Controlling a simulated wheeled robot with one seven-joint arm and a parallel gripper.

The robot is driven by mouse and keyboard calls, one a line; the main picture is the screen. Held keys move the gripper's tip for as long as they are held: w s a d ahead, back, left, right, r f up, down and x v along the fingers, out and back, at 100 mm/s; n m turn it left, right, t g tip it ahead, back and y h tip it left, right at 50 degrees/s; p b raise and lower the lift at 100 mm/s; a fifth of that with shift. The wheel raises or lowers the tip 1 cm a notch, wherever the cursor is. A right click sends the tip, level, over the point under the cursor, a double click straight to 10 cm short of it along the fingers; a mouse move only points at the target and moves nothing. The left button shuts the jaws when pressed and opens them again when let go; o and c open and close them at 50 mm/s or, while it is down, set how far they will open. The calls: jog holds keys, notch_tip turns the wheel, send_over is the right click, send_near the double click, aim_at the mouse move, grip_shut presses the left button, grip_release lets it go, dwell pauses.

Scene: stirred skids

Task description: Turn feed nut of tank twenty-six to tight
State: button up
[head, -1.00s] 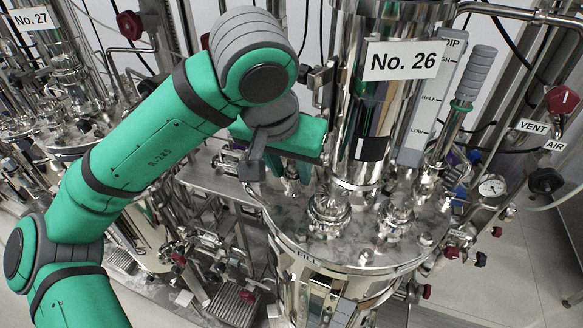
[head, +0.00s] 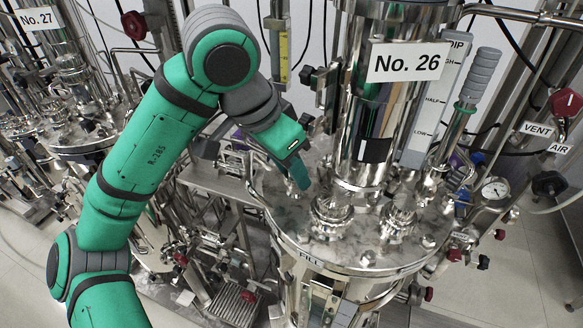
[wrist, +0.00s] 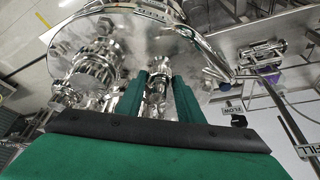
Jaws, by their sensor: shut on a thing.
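Tank twenty-six (head: 375,250) is a polished steel vessel with a round lid and a plate reading No. 26 (head: 405,62) on its upright column. My gripper (head: 303,182) points down at the lid's back left, left of the column. In the wrist view my gripper's two green fingers (wrist: 161,82) stand on either side of a small steel nut fitting (wrist: 157,93) and are shut on it.
A DIP gauge (head: 435,100) and a grey-handled rod (head: 470,95) rise at right. Tank No. 27 (head: 38,18) stands at left behind my arm. Clear floor lies at lower right.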

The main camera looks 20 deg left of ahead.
jog(key=shift+w+a+m+g+h, duration=0.15)
jog(key=shift+m+g+h, duration=0.3)
jog(key=shift+m, duration=1.1)
jog(key=shift+w+a+m+g+h, duration=0.1)
jog(key=shift+m+g+h, duration=0.3)
jog(key=shift+m, duration=1.15)
jog(key=shift+w+m+g+h, duration=0.15)
jog(key=shift+m+g, duration=0.4)
jog(key=shift+m, duration=0.9)
jog(key=shift+w+m+g+h, duration=0.1)
jog(key=shift+m+g, duration=0.4)
jog(key=shift+m, duration=1.35)
jog(key=o, duration=1.1)
jog(key=shift+c, duration=0.2)
